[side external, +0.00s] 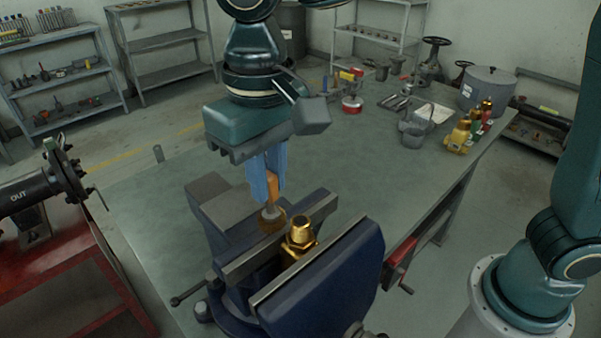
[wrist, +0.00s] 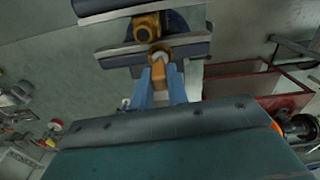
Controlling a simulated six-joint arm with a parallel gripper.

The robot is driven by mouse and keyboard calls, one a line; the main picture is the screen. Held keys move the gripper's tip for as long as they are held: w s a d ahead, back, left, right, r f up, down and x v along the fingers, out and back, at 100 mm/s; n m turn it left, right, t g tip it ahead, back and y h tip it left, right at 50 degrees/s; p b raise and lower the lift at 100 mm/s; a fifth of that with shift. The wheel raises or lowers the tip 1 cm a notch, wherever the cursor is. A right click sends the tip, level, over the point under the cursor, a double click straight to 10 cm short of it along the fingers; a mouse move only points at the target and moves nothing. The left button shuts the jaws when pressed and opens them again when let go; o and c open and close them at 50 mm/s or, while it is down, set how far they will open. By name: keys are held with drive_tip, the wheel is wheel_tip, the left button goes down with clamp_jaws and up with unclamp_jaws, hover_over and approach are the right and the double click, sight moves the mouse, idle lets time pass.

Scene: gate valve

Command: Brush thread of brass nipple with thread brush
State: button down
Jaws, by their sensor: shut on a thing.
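The brass nipple (side external: 300,232) stands upright between the jaws of the blue bench vise (side external: 330,272), its thread end up. It also shows in the wrist view (wrist: 142,34). My gripper (side external: 266,182) has blue fingers shut on the orange handle of the thread brush (side external: 271,217). The brush points down, with its round brass-coloured head beside the nipple, to its left in the side view. In the wrist view the brush head (wrist: 160,53) is just below the nipple, with my gripper (wrist: 161,82) behind it. The two look apart, but the exact gap is unclear.
The vise sits on a grey-green workbench (side external: 330,150). Several brass, green and red fittings (side external: 470,128), a grey bucket (side external: 413,133) and a large pot (side external: 488,88) stand at the far right. A red stand with a black flanged pipe (side external: 38,192) is at left. The bench middle is clear.

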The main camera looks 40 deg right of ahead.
drive_tip(key=shift+w+a, duration=0.2)
drive_tip(key=shift+w, duration=0.2)
drive_tip(key=shift+r, duration=0.1)
drive_tip(key=shift+r, duration=2.9)
drive_tip(key=shift+r, duration=0.15)
